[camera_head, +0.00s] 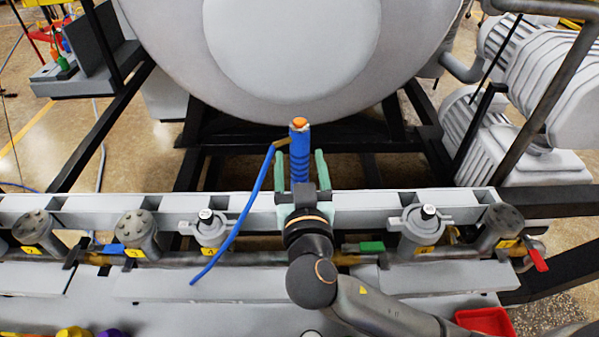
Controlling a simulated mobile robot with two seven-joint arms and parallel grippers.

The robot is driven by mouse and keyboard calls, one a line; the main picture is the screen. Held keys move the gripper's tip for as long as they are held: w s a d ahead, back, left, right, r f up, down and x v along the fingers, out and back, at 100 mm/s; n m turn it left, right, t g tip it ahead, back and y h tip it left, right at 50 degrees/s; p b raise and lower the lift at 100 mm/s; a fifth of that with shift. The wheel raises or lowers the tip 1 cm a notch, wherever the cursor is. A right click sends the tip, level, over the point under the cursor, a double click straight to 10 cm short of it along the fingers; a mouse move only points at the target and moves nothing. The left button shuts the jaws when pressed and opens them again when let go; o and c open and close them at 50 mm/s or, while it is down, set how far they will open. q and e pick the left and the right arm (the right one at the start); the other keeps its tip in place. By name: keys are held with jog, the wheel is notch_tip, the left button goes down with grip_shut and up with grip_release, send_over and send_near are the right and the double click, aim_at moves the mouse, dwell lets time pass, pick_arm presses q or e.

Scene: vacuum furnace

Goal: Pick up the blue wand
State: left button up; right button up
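The blue wand (300,158) stands nearly upright in the picture, with an orange tip at its top. A brown piece juts from its left side, and a long thin blue tube (239,222) slants from there down to the left. My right gripper (302,160) has its two pale green fingers one on each side of the wand's lower part. A gap shows between the wand and each finger, so the gripper looks open around it. The wand's lower end is hidden by the gripper body. My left gripper is not in view.
A grey rail (120,207) with several valves and yellow labels runs across below the wand. A large pale round vessel (290,50) is close behind it. Black frame bars stand on both sides. A red tray (484,321) is at bottom right.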

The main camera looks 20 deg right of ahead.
grip_shut()
dwell(0.3)
jog(key=shift+w+r, duration=0.1)
jog(key=shift+r, duration=0.05)
dwell(0.3)
